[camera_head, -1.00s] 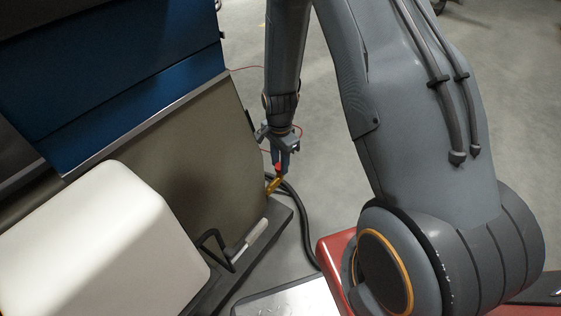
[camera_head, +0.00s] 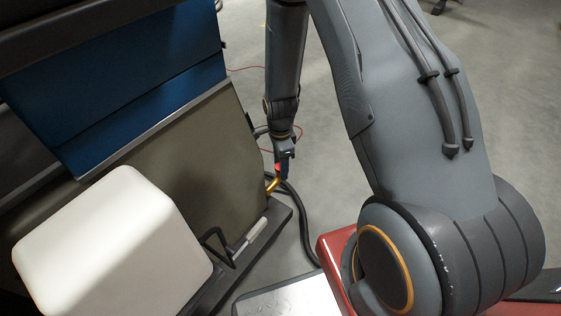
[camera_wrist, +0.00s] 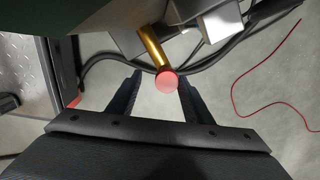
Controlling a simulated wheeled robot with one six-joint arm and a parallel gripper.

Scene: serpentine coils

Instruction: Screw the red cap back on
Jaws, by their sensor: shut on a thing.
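The red cap (camera_head: 279,167) is at the upper end of a short brass pipe (camera_head: 272,185) beside the cabinet's lower right corner. In the wrist view the cap (camera_wrist: 167,82) shows as a round red face in line with the end of the brass pipe (camera_wrist: 152,47). My gripper (camera_head: 283,166) points down at the cap.
An olive cabinet panel (camera_head: 195,155) and a white box (camera_head: 110,245) stand to the left. A black hose (camera_head: 303,225) curves along the floor close to the pipe. A thin red wire (camera_wrist: 236,98) lies nearby. Open grey floor (camera_head: 335,150) is to the right.

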